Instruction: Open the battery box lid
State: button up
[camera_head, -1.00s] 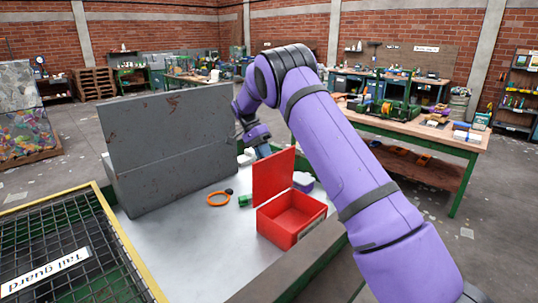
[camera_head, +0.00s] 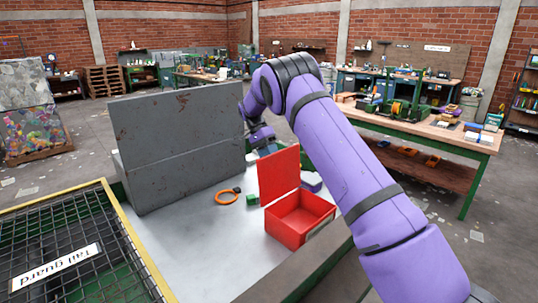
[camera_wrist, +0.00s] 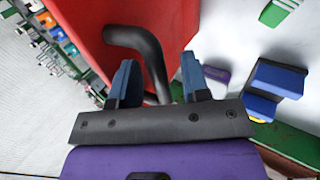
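The red battery box (camera_head: 290,235) stands on the pale worktop with its inside in view and empty. Its red lid (camera_head: 279,175) stands up, roughly upright, at the box's back edge. In the wrist view the red lid (camera_wrist: 200,15) fills the upper middle and carries a black bent handle (camera_wrist: 140,38). My gripper (camera_wrist: 158,80) has its two blue fingers apart, with part of the handle showing between them and a gap on both sides. I cannot tell whether a finger touches it. In the head view my gripper (camera_head: 266,143) is behind the lid and partly hidden.
A large grey metal panel (camera_head: 185,130) stands left of the box. An orange ring (camera_head: 227,197) and a small green piece (camera_head: 252,200) lie on the worktop between them. A blue block (camera_wrist: 277,77) lies right of the gripper. A wire-mesh guard (camera_head: 70,250) is at front left.

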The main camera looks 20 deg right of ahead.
jog(key=v, duration=1.1)
dwell(0.6)
jog(key=shift+r, duration=0.1)
